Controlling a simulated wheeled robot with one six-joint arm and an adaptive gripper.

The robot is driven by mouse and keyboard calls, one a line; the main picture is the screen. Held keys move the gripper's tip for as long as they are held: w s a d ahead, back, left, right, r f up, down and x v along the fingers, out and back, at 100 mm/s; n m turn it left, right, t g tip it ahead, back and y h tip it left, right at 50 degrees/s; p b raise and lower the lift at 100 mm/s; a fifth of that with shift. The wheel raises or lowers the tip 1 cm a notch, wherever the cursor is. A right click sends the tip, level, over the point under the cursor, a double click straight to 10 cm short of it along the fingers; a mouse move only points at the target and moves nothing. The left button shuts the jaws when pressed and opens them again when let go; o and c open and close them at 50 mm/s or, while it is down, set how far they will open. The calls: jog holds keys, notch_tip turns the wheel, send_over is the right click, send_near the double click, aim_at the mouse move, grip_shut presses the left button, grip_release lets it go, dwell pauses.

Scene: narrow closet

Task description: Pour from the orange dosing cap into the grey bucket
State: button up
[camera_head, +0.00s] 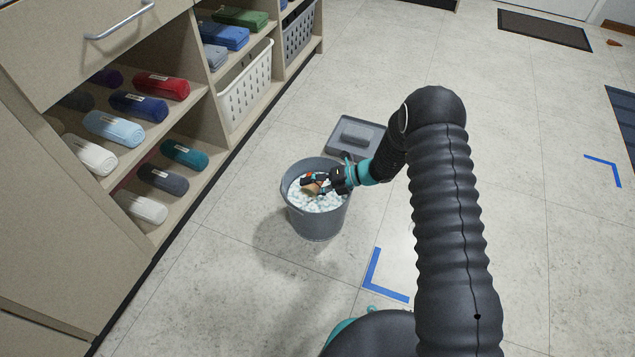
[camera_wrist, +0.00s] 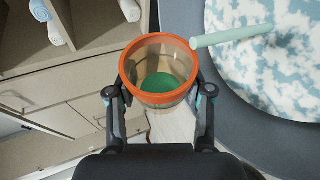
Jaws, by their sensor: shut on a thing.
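The orange dosing cap (camera_wrist: 160,98) is a clear cup with an orange rim, and green liquid lies in its bottom in the wrist view. My gripper (camera_wrist: 159,92) is shut on it, one finger on each side. The grey bucket (camera_head: 317,222) stands upright on the floor, with white and pale blue foamy contents. In the head view, my gripper (camera_head: 318,184) holds the cap (camera_head: 313,187) tilted over the bucket's mouth. A pale green streak (camera_wrist: 232,36) runs from the cap's rim across the bucket's contents in the wrist view and looks like poured liquid.
A grey tray (camera_head: 350,136) with a dark block lies on the floor behind the bucket. Shelves with rolled towels (camera_head: 114,128) and a white basket (camera_head: 246,85) stand at the left. Blue tape corners (camera_head: 384,279) mark the floor. The floor to the right is mostly clear.

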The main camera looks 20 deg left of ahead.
jog(key=shift+w+r+m+g, duration=0.2)
jog(key=shift+m+g, duration=0.1)
jog(key=shift+m, duration=0.1)
dwell(0.7)
jog(key=shift+s+f, duration=0.15)
jog(key=shift+s, duration=0.05)
jog(key=shift+s+a+f+n+t+b, duration=0.1)
jog(key=shift+s+f+n+t+b, duration=0.1)
jog(key=shift+s+n+t+b, duration=0.25)
jog(key=shift+s+f+n+t+b, duration=0.2)
jog(key=shift+s+n+t+b, duration=0.15)
jog(key=shift+s+n, duration=0.2)
